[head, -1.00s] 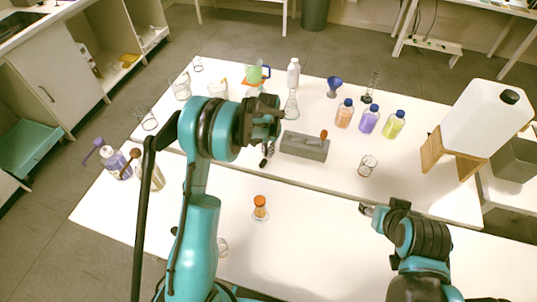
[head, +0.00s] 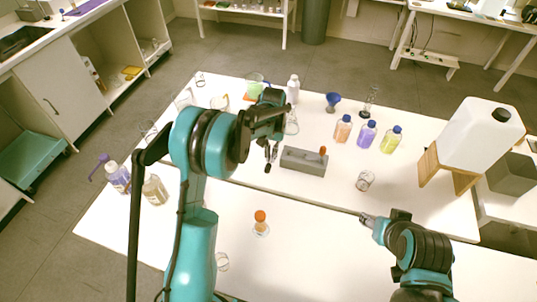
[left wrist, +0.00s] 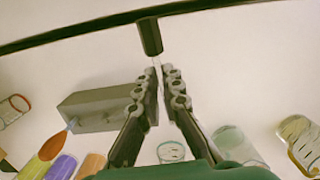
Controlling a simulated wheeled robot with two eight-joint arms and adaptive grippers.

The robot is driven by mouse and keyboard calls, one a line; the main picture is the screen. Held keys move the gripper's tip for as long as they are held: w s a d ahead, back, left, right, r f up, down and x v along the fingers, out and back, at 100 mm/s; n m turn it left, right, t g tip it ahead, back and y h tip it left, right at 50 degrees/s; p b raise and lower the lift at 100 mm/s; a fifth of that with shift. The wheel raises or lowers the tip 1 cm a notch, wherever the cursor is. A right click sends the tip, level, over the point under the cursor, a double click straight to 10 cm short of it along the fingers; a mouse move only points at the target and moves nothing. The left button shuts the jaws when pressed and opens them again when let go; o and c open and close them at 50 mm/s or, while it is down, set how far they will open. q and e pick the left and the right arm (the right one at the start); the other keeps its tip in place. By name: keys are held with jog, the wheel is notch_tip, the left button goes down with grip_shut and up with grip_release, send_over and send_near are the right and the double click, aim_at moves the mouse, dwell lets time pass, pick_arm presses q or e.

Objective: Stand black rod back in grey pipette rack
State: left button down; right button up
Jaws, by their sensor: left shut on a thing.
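The grey pipette rack (head: 303,161) is a low block on the far table, with an orange-tipped item standing at its right end. My left gripper (head: 272,138) is shut on the black rod (head: 268,164), just left of the rack and apart from it. In the left wrist view, the black rod (left wrist: 150,37) sticks out beyond the fingertips (left wrist: 162,75), with a thin pale part between them. The rack (left wrist: 95,108) lies to the left there. My right gripper (head: 366,218) is low at the right; its finger opening is too small to tell.
Orange, purple and yellow bottles (head: 367,134) stand right of the rack, with a blue funnel (head: 332,102) behind. A glass beaker (head: 365,180) stands in front at right. An orange-capped vial (head: 260,222) is on the near table, whose middle is mostly clear.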

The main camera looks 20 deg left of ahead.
pick_arm(q)
jog(key=s+d+f+n+g+h+b, duration=0.1)
jog(key=d+n+g+h+b, duration=0.15)
jog(key=d+n+h, duration=0.8)
jog(key=w+a+r+n+t+h+b, duration=0.2)
jog(key=w+a+r+n+t+h, duration=0.4)
jog(key=n, duration=0.4)
notch_tip(320, 180, up, 2)
jog(key=shift+w+a+r+t, duration=0.1)
jog(key=shift+w+a+t, duration=0.5)
jog(key=shift+w+t, duration=0.2)
jog(key=shift+w+g+h+b, duration=0.1)
jog(key=shift+g+h+b, duration=0.15)
jog(key=shift+b, duration=0.15)
jog(key=shift+f+b, duration=1.6)
jog(key=shift+f, duration=0.4)
jog(key=shift+f+b, duration=0.3)
jog(key=shift+b, duration=0.05)
jog(key=shift+f, duration=0.2)
